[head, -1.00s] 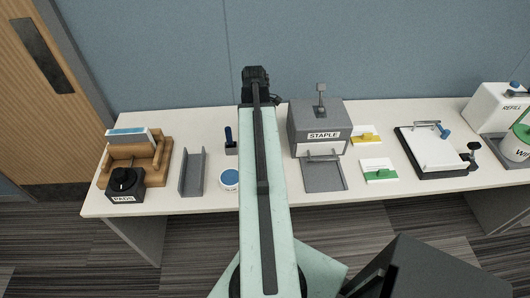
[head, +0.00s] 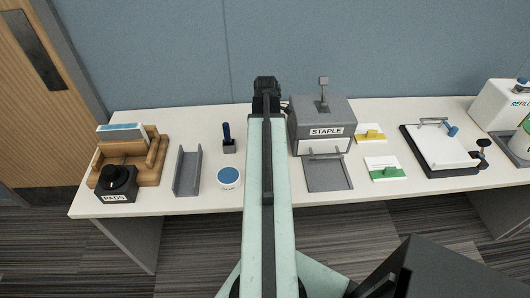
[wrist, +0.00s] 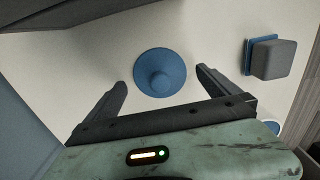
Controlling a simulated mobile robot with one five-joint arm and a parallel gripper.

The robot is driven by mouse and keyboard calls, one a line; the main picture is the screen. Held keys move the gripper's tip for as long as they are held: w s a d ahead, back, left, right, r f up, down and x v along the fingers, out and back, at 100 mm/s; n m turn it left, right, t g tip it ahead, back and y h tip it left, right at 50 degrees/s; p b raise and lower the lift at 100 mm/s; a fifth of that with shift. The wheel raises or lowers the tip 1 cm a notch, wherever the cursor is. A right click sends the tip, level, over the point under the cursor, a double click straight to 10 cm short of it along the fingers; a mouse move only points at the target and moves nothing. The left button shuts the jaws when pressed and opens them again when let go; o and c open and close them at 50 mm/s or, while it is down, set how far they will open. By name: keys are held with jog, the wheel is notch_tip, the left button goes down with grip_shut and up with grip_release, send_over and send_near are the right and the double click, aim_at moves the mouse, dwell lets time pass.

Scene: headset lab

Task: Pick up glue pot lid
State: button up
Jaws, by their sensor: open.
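The glue pot lid (wrist: 160,72), a round blue disc with a knob in its middle, lies on the white table in the wrist view. My gripper (wrist: 161,80) is open, one finger to each side of the lid with gaps on both sides; it looks empty. In the head view my gripper (head: 266,98) is over the back of the table, and the lid is not visible there, likely hidden by my arm.
The grey STAPLE box (head: 322,127) stands close right of my arm. A grey channel (head: 187,171) and wooden PADS stand (head: 147,158) are left.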

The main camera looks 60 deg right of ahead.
jog(key=shift+f, duration=0.7)
jog(key=shift+r, duration=0.2)
jog(key=c, duration=1.3)
jog(key=shift+c, duration=0.2)
